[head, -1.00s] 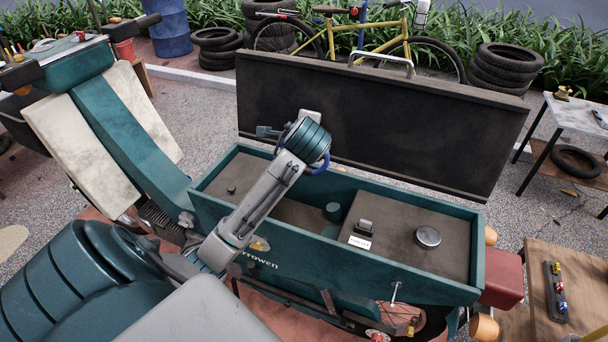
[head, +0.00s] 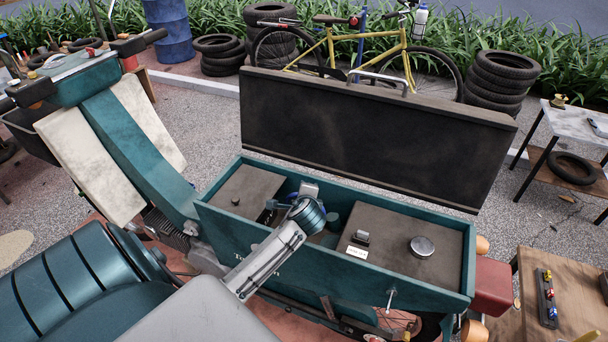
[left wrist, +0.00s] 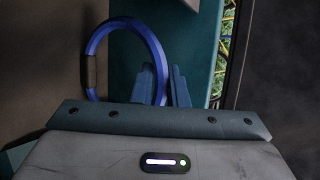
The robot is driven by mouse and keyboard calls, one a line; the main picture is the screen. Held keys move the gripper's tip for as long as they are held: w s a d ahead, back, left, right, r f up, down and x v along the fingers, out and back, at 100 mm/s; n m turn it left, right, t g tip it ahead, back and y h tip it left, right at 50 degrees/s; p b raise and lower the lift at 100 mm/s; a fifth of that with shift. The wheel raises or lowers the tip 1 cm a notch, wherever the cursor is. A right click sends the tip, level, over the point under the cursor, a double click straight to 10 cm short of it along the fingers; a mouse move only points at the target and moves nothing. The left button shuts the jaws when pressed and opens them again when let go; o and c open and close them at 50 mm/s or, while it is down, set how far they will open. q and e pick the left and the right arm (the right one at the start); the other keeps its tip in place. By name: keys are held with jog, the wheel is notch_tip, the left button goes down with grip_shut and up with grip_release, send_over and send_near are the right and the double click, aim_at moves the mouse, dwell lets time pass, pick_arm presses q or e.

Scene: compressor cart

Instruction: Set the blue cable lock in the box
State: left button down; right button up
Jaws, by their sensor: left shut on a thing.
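The blue cable lock (left wrist: 150,42) is a blue loop with a dark section on its left side. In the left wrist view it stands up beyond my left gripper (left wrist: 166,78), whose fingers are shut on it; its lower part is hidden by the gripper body. In the head view, the gripper (head: 270,206) is in the middle opening of the teal box (head: 400,287), and only a bit of the blue lock (head: 293,197) shows behind the wrist. I cannot tell whether the lock touches the box floor or walls. My right gripper is not in view.
The box's dark lid (head: 370,140) stands open behind it. Raised brown covers flank the middle opening; the right one (head: 395,225) carries a round metal cap (head: 422,246). A wooden table (head: 535,300) stands at right. A yellow bicycle (head: 360,48) and tyres stand behind.

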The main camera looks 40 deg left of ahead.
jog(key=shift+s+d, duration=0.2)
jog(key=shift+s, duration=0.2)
pick_arm(q)
jog(key=shift+f, duration=0.1)
jog(key=c, duration=1.4)
grip_release()
jog(key=shift+c, duration=0.2)
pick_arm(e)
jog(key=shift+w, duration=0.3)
